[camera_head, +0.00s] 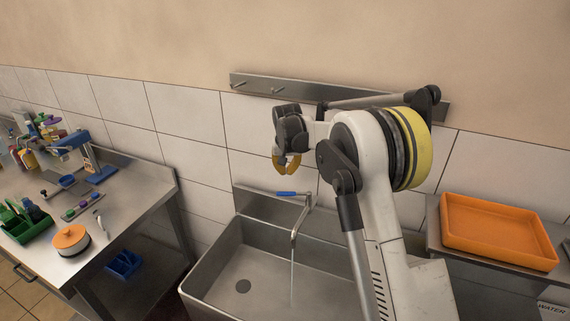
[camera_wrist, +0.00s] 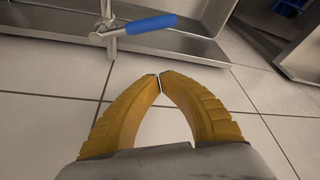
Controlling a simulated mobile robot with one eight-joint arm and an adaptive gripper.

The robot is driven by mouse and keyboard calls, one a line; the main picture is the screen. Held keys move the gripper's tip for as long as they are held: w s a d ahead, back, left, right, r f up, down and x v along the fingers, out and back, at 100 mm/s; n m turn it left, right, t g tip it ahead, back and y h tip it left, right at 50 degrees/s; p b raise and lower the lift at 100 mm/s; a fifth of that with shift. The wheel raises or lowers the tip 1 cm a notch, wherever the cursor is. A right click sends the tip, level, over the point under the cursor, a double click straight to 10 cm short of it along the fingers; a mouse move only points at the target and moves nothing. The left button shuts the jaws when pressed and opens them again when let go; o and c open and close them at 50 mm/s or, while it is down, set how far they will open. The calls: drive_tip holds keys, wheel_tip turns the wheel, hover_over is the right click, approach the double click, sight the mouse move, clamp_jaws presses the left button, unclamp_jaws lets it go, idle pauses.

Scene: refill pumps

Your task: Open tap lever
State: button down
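The tap (camera_head: 306,205) stands at the back of the steel sink, with a blue lever (camera_head: 286,193) pointing left. A thin pale stream, like running water, drops from its spout into the basin. In the wrist view, the blue lever (camera_wrist: 152,24) lies across the top beside the metal tap body (camera_wrist: 106,28). My gripper (camera_head: 287,170) has yellow fingers and is above the lever, apart from it. In the wrist view, the fingertips of my gripper (camera_wrist: 160,75) meet with nothing between them.
The sink (camera_head: 215,265) is below. A steel rail with hooks (camera_head: 255,84) is on the tiled wall behind my arm. An orange tray (camera_head: 497,232) is on the right shelf. A cluttered steel counter (camera_head: 135,190) with an orange-lidded pot (camera_head: 71,240) is at left.

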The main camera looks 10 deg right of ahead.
sight(295, 193)
drive_tip(key=s+f, duration=0.1)
drive_tip(key=f, duration=0.1)
drive_tip(key=s+f, duration=0.1)
drive_tip(key=f, duration=0.1)
drive_tip(key=shift+s+a, duration=0.25)
drive_tip(key=shift+s, duration=0.05)
